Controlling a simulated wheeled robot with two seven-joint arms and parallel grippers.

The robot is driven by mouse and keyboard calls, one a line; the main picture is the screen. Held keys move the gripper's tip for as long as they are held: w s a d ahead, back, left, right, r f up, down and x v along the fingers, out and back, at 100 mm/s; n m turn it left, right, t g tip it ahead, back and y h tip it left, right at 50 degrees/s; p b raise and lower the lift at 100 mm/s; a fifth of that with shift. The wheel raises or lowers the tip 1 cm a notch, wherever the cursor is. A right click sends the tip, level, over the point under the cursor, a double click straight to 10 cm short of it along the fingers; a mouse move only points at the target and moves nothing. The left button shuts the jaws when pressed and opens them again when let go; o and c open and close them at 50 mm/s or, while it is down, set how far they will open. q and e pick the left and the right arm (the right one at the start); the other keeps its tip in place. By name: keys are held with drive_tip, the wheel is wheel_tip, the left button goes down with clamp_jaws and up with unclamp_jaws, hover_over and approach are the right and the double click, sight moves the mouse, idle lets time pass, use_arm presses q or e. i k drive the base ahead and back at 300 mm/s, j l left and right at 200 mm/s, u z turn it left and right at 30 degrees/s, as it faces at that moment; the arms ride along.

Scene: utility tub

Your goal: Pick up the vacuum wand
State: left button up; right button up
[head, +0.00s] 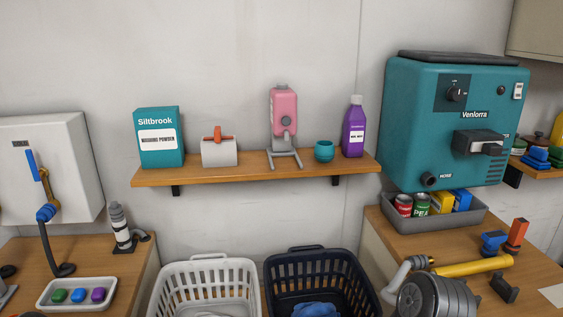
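A yellow tube (474,267), which looks like the vacuum wand, lies nearly level over the wooden counter at the right. Its left end is by a grey ribbed hose (400,270) with a brass-coloured fitting. The hose runs down beside a dark grey ribbed drum (436,299) cut off by the bottom edge. A black cradle-like bracket (504,288) stands just in front of the tube's right part. Neither of my grippers shows in the head view.
Behind the tube stand a blue piece (493,241) and an orange piece (517,232). A grey bin (437,222) with cans and boxes sits under the teal machine (430,150). White (180,275) and dark (295,262) baskets stand left of the counter. A loaded shelf (230,178) is above them.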

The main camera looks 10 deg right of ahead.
sight(506, 260)
drive_tip(key=z, duration=1.6)
drive_tip(key=i+z, duration=0.2)
drive_tip(key=z, duration=0.25)
drive_tip(key=i+z, duration=0.2)
drive_tip(key=z, duration=0.2)
drive_tip(key=i+j+z, duration=0.15)
drive_tip(key=z, duration=0.3)
